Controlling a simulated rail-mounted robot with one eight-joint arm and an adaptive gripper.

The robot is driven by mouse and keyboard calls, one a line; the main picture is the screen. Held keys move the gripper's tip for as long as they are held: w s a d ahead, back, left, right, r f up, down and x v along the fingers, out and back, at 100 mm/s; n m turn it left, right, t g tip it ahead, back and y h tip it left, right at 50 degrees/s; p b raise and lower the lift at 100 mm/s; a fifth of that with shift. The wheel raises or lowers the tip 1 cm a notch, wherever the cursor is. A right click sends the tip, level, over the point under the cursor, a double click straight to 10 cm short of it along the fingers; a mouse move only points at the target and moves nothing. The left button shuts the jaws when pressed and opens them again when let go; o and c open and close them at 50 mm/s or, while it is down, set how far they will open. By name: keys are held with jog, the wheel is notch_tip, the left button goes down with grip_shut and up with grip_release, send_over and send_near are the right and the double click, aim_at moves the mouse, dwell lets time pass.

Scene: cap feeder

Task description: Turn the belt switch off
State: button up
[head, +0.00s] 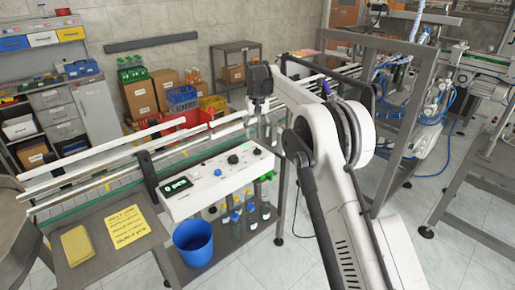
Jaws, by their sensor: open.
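The white control panel (206,193) stands at the front of the conveyor, left of my arm.
The conveyor's white rails (95,170) run behind the panel. A blue bin (193,243) and several bottles (237,220) are below it. A yellow note (127,226) and a yellow cloth (78,245) lie on the grey table at left. Above the panel is free air.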

aim_at(257, 148)
notch_tip(257, 148, down, 8)
jog(key=shift+r, duration=0.2)
jog(key=c, duration=1.1)
jog(key=shift+n, duration=0.5)
jog(key=shift+f+n+b, duration=0.1)
jog(key=shift+n+b, duration=0.4)
jog(key=shift+n, duration=0.1)
jog(key=n+b, duration=0.1)
jog(key=n, duration=0.2)
jog(key=shift+b, duration=0.3)
jog(key=n+b, duration=0.1)
jog(key=n, duration=0.5)
jog(key=shift+n+b, duration=0.35)
jog(key=shift+n, duration=0.05)
